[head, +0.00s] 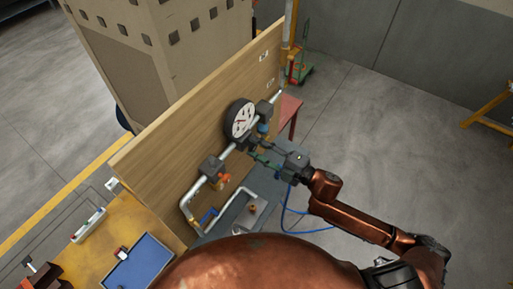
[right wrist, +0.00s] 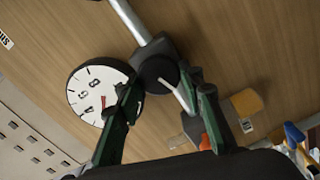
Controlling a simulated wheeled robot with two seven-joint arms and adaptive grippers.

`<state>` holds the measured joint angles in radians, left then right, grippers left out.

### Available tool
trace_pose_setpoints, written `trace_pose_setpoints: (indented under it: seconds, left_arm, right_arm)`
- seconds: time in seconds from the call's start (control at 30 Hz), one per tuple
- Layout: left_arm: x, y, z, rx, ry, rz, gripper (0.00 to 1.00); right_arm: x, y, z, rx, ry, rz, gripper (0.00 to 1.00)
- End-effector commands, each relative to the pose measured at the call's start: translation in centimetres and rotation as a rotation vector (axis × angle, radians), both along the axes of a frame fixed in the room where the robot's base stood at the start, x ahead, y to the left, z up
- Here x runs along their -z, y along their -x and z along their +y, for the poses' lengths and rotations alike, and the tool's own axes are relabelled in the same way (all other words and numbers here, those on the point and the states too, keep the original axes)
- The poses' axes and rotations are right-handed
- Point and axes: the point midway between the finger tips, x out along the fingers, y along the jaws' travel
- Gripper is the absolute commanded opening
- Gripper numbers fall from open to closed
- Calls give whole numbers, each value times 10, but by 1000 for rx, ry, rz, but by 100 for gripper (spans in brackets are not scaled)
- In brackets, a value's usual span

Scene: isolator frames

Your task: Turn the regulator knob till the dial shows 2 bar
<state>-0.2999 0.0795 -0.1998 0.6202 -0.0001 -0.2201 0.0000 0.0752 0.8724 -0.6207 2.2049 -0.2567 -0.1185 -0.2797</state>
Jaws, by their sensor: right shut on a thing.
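The round white dial (head: 240,119) with a black rim is mounted on the wooden panel. It also shows in the right wrist view (right wrist: 88,88), turned on its side and partly covered by a finger. Large digits and a red needle show, but I cannot read the pressure for sure. My right gripper (head: 258,151) reaches in from the right, just below the dial. In the right wrist view its green fingers (right wrist: 158,88) are shut on the black regulator knob (right wrist: 158,72), one on each side. My left gripper is not in view.
White pipes (head: 196,193) with valves run along the wooden panel (head: 180,125). An orange valve handle (head: 223,178) is left of the gripper. A grey tray (head: 252,213) and blue hose (head: 290,212) lie below. A blue bin (head: 140,263) stands on the yellow bench.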

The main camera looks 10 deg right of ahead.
Motion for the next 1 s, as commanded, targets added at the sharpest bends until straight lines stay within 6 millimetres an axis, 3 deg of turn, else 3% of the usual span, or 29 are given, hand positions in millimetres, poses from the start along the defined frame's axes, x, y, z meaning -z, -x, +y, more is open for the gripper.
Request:
trace_pose_setpoints:
  seconds: [0.23, 0.27, 0.47, 0.83, 1.0]
  left_arm:
    - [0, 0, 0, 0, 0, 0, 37]
    - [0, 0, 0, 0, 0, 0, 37]
    - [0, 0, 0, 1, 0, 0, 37]
    - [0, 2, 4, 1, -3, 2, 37]
    - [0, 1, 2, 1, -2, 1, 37]
  right_arm:
    - [0, 0, 0, 0, 0, 1, 11]
    - [0, 0, 0, 0, 0, 1, 37]
    - [0, 0, 0, 0, -1, 1, 50]
    - [1, 3, -3, 1, -1, 2, 52]
    - [2, 18, -18, 2, 1, 5, 52]
